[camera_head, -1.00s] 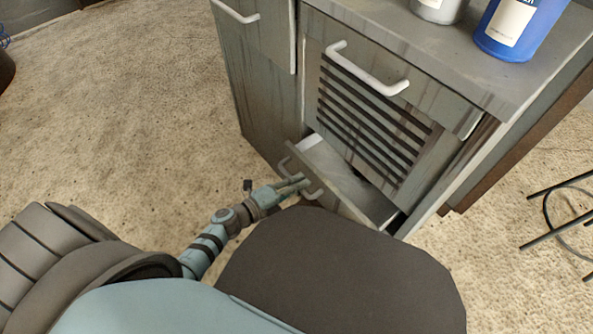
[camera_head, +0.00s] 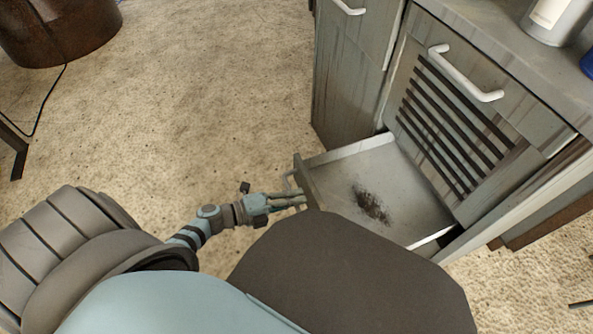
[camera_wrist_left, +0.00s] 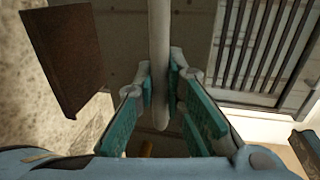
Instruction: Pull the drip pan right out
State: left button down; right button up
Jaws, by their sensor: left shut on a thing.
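The drip pan (camera_head: 345,172) is a shallow grey tray low in the cabinet, below the slatted vent panel. It stands well out from the cabinet front, and a dark patch of dirt lies on its floor. Its front has a pale bar handle (camera_head: 287,181). My left gripper (camera_head: 300,199) is at the front of the pan, shut on the handle. In the left wrist view the handle bar (camera_wrist_left: 159,60) runs between the two teal-padded fingers (camera_wrist_left: 160,95). My own dark body part hides the pan's near corner. My right gripper is in neither view.
The grey cabinet (camera_head: 350,85) stands at the right, with handled fronts above the pan. A white bottle (camera_head: 556,18) and part of a blue container (camera_head: 588,62) stand on its top. A brown round object (camera_head: 60,30) is at upper left. The carpet (camera_head: 215,110) left of the cabinet is clear.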

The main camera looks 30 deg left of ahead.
pick_arm(q)
jog(key=c, duration=1.6)
grip_release()
jog(key=shift+c, duration=0.2)
jog(key=v, duration=1.2)
jog(key=shift+s+f, duration=0.1)
